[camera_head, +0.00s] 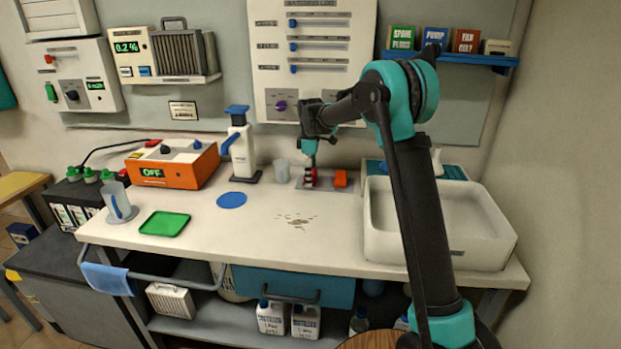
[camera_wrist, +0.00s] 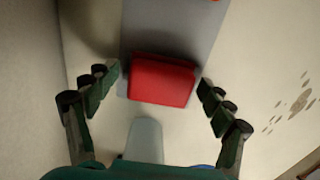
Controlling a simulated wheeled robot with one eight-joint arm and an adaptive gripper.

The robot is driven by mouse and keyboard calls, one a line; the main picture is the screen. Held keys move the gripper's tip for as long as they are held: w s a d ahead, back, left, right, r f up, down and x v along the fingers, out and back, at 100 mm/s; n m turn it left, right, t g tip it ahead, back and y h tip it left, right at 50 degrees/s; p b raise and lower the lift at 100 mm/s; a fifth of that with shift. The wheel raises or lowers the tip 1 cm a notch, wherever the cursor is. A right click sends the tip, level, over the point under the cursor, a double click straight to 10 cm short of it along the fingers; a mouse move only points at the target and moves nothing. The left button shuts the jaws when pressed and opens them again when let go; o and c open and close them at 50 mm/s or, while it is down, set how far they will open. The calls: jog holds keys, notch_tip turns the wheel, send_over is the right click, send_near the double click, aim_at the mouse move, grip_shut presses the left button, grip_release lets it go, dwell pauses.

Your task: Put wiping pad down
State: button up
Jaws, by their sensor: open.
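A red block (camera_wrist: 162,80), which looks like the wiping pad, rests on a grey plate (camera_wrist: 170,30) at the back of the bench. In the head view the red block (camera_head: 309,180) is partly hidden by my gripper (camera_head: 311,168). In the wrist view my gripper (camera_wrist: 159,79) is open, with one finger on each side of the red block and a visible gap on both sides. An orange-red block (camera_head: 340,179) sits at the right end of the grey plate (camera_head: 321,188).
A clear cup (camera_head: 282,171) stands just left of the plate, and a blue-and-white stand (camera_head: 240,150) is further left. A white basin (camera_head: 440,250) is at the right. Dark stains (camera_head: 297,221) mark the open bench in front. A green tray (camera_head: 165,223) lies left.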

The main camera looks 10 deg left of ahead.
notch_tip(320, 180, up, 8)
dwell(0.4)
jog(key=shift+s, duration=0.1)
